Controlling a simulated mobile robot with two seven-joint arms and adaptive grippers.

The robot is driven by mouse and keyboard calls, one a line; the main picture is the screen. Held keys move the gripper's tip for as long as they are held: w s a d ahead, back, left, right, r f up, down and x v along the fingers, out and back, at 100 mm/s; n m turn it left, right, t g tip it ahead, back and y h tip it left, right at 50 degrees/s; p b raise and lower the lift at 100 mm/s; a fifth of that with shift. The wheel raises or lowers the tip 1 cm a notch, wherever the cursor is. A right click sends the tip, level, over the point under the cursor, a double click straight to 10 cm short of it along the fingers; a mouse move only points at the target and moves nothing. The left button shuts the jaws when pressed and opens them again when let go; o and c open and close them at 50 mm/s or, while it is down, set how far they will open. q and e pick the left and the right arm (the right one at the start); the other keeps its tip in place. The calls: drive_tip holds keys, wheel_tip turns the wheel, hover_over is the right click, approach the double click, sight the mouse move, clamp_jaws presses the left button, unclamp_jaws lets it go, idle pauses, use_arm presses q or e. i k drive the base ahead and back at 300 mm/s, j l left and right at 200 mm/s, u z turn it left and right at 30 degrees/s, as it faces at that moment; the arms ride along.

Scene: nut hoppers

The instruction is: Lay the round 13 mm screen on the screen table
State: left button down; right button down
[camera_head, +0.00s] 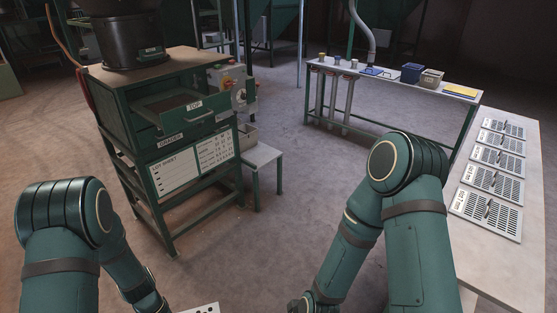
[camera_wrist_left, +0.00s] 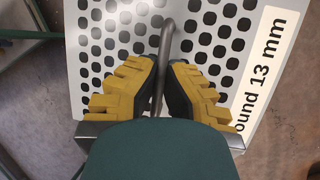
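The round 13 mm screen (camera_wrist_left: 225,45) is a pale metal plate with round holes and a white label reading "ound 13 mm" in the left wrist view. Only its edge (camera_head: 207,308) shows at the bottom of the head view. My left gripper (camera_wrist_left: 162,75) has its yellow-padded fingers closed around the screen's grey bar handle. The screen table (camera_head: 525,265) is the pale table at the right, with several slotted, labelled screens (camera_head: 492,181) lying in a row on it.
A green grader cabinet (camera_head: 190,170) stands at the left with its top drawer (camera_head: 188,112) pulled out. A small grey stand (camera_head: 262,158) is beside it. A back bench (camera_head: 390,82) holds cups, a blue bin (camera_head: 411,73) and a yellow tray (camera_head: 460,91). The floor between is clear.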

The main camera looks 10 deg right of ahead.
sight(475, 253)
drive_tip(key=k+z, duration=0.1)
drive_tip(key=z, duration=1.05)
